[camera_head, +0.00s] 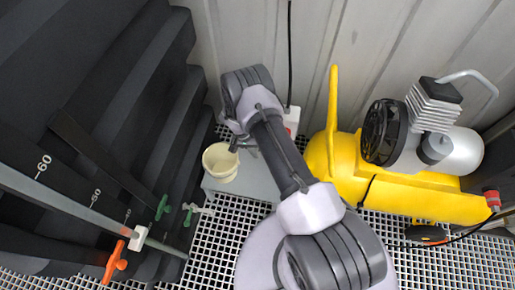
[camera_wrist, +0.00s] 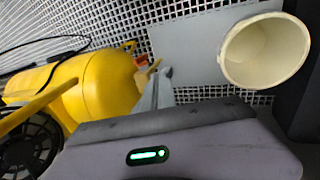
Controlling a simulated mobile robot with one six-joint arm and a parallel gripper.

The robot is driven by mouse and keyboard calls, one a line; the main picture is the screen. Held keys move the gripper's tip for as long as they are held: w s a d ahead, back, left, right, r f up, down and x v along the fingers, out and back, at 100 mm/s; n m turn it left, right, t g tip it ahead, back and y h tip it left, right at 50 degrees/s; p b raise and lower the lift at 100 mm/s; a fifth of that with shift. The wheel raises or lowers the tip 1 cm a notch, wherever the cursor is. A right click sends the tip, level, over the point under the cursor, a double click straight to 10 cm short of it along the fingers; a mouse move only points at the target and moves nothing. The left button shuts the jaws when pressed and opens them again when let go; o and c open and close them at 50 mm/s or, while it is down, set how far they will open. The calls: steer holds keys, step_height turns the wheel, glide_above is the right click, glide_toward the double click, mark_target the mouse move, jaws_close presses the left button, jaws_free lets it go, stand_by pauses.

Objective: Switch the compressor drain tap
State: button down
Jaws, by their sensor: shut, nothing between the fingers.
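The compressor (camera_head: 455,150) has a yellow tank, a black fan and a silver motor, standing on the right in the head view. Its yellow tank (camera_wrist: 105,88) also shows at the left in the wrist view. A small orange-and-white fitting with a yellowish lever (camera_wrist: 143,74) sits by the tank's rounded end; it may be the drain tap, but it is too small to tell its position. My gripper (camera_wrist: 164,74) is shut and empty, its fingertips close beside that fitting; contact cannot be told. In the head view my gripper (camera_head: 246,148) is partly hidden behind my arm.
A cream bucket (camera_head: 220,163) stands on a grey plate (camera_head: 255,185) left of the gripper. A corrugated wall closes the back; the floor is white grating.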

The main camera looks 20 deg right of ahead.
steer(key=s+d+f+b, duration=0.2)
steer(key=d+f, duration=0.1)
steer(key=f, duration=0.2)
steer(key=s+d+f+b, duration=0.2)
steer(key=d+f, duration=0.1)
steer(key=f, duration=0.2)
steer(key=shift+s+f, duration=0.2)
steer(key=shift+s, duration=0.1)
steer(key=shift+r, duration=0.15)
